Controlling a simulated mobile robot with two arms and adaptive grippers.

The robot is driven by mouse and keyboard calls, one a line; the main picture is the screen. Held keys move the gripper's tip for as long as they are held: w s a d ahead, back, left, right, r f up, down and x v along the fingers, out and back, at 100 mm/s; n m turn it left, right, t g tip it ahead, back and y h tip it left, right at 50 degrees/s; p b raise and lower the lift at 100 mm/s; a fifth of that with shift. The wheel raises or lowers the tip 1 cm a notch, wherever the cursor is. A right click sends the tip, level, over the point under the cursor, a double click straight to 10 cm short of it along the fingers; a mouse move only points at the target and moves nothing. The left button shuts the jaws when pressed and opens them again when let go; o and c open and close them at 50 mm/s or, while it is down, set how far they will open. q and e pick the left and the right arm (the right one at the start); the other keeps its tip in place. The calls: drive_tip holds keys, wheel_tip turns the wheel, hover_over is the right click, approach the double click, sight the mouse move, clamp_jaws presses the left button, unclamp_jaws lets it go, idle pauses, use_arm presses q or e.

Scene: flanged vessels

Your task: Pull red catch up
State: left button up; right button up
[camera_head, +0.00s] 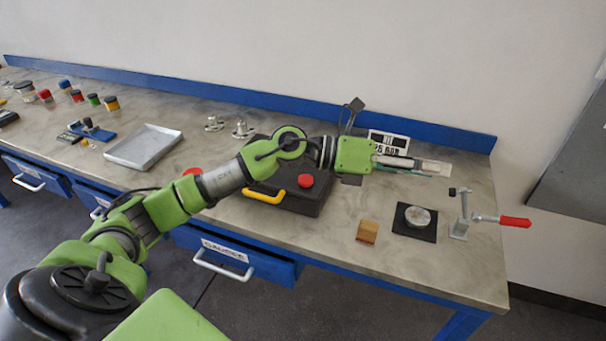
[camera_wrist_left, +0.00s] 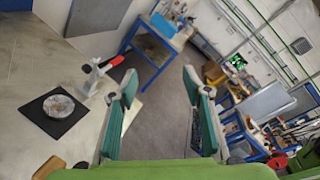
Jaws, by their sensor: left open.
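The red catch (camera_head: 514,221) is the red handle of a metal clamp (camera_head: 461,222) at the right end of the bench. The handle sticks out to the right, roughly level, past the bench edge. In the left wrist view the red handle (camera_wrist_left: 115,62) shows beyond the left finger, up and to the left. My left gripper (camera_head: 425,166) is above the bench, up and to the left of the clamp in the head view, apart from it. Its two fingers (camera_wrist_left: 160,88) are spread with nothing between them. My right gripper is not in view.
A round metal flange (camera_head: 418,216) lies on a black square pad (camera_head: 405,230) left of the clamp. A wooden block (camera_head: 367,231) stands beside it. A black case (camera_head: 306,195) with a red button and a tray (camera_head: 144,147) are farther left. A wall runs behind.

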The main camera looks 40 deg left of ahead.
use_arm(q)
drive_tip(key=w+a+f+m+g+y, duration=0.1)
drive_tip(key=a+f+m+g+y, duration=0.25)
drive_tip(key=a, duration=0.55)
drive_tip(key=n+y, duration=0.1)
drive_tip(key=y, duration=0.8)
approach(305, 179)
drive_tip(key=shift+g, duration=0.25)
drive_tip(key=p+x, duration=0.1)
drive_tip(key=x, duration=0.3)
drive_tip(key=p+x, duration=0.2)
drive_tip(key=x, duration=0.2)
drive_tip(key=shift+w, duration=0.3)
drive_tip(key=shift+c, duration=0.5)
